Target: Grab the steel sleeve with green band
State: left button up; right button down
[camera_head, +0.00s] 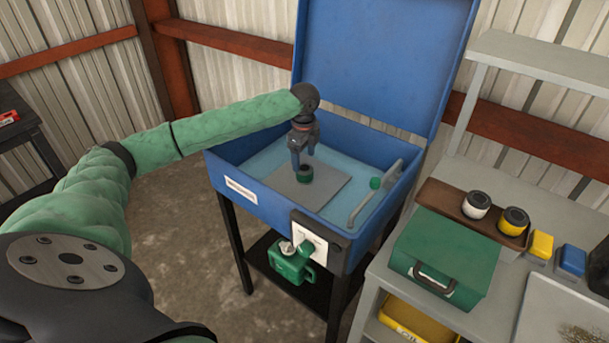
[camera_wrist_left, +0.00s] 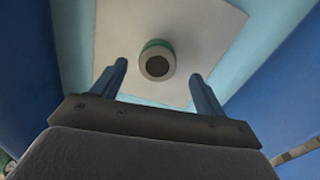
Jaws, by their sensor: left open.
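The steel sleeve with a green band (camera_head: 305,174) stands on a grey plate (camera_head: 328,194) inside the blue parts-washer basin (camera_head: 232,180). In the left wrist view the sleeve (camera_wrist_left: 157,61) shows its dark bore, with the green band at its far edge. My left gripper (camera_head: 304,160) points down just above the sleeve in the head view. In the left wrist view its two fingers (camera_wrist_left: 158,82) are spread apart, with the sleeve lying between and slightly beyond their tips. Nothing is held. My right gripper is not in view.
The basin's raised blue lid (camera_head: 385,60) stands behind. A grey spout with a green knob (camera_head: 375,183) is at the basin's right. A green case (camera_head: 446,255) and a wooden block with two jars (camera_head: 475,204) sit on the grey bench at right. A green can (camera_head: 290,262) is below.

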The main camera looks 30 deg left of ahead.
aim_at(304, 167)
pick_arm(q)
jog(key=shift+s+d+f+p, duration=0.1)
jog(key=shift+f+p, duration=0.25)
jog(key=shift+f, duration=1.1)
jog(key=shift+d+f+p, duration=0.1)
jog(key=shift+f+p, duration=0.2)
jog(key=shift+f, duration=1.1)
jog(key=shift+r, duration=0.1)
jog(key=c, duration=1.3)
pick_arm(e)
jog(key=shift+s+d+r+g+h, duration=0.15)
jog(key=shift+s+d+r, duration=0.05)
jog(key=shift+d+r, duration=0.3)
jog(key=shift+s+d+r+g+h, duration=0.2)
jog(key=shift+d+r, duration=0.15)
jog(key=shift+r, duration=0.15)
pick_arm(q)
jog(key=shift+r, duration=0.1)
